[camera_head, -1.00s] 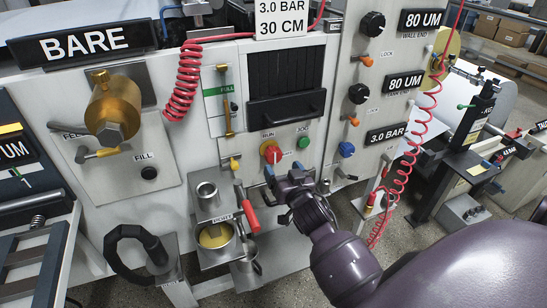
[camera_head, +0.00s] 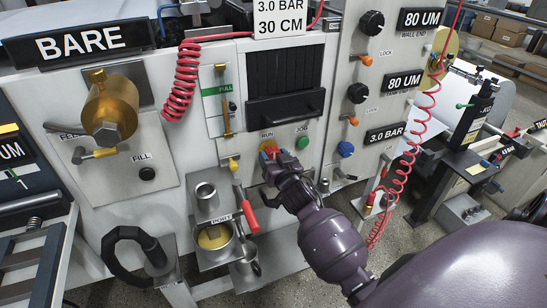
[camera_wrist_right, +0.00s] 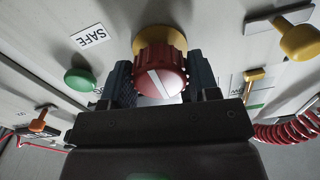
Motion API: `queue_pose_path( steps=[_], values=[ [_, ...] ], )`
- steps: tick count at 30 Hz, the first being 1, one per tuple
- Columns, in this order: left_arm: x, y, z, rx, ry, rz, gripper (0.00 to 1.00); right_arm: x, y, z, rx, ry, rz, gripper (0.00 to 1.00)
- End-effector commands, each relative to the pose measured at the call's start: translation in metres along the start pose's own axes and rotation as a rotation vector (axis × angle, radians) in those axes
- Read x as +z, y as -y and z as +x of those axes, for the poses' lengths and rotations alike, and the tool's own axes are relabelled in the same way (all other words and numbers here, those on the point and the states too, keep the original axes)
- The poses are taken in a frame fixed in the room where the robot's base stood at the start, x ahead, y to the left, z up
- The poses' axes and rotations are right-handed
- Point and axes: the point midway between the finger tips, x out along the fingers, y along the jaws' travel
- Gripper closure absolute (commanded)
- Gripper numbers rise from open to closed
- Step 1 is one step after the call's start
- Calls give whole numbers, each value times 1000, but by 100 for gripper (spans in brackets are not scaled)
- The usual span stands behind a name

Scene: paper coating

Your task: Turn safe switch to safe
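The safe switch is a round red knob with a white line across its face, on a yellow base. It shows in the wrist view (camera_wrist_right: 161,77), and its red top shows in the head view (camera_head: 269,149). A white SAFE label (camera_wrist_right: 91,36) is at its upper left in the wrist view; the white line slants from upper left to lower right. My right gripper (camera_head: 276,164) is at the knob, with one finger on each side of it (camera_wrist_right: 162,88). I cannot tell whether the fingers press on it. My left gripper is not in view.
A green button (camera_head: 302,143) sits close to the right of the switch. A red-handled lever (camera_head: 249,217) and a metal cup (camera_head: 213,238) are below left. A blue knob (camera_head: 345,149) and a coiled red hose (camera_head: 409,178) are to the right.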

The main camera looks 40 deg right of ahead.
Motion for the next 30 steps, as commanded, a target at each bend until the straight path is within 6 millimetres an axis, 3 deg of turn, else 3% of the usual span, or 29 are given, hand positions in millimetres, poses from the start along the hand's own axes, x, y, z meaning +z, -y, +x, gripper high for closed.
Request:
queue_pose_path(
  steps=[1, 5, 17, 30],
  values=[
    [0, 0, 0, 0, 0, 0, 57, 0, 0, 0, 0, 0, 0, 53],
    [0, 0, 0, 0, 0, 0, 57, 0, 0, 0, 0, 0, 0, 71],
    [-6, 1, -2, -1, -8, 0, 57, -2, 0, 0, 0, -1, -83, 71],
    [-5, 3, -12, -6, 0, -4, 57, -2, 0, 0, 0, -1, -451, 71]
  ],
)
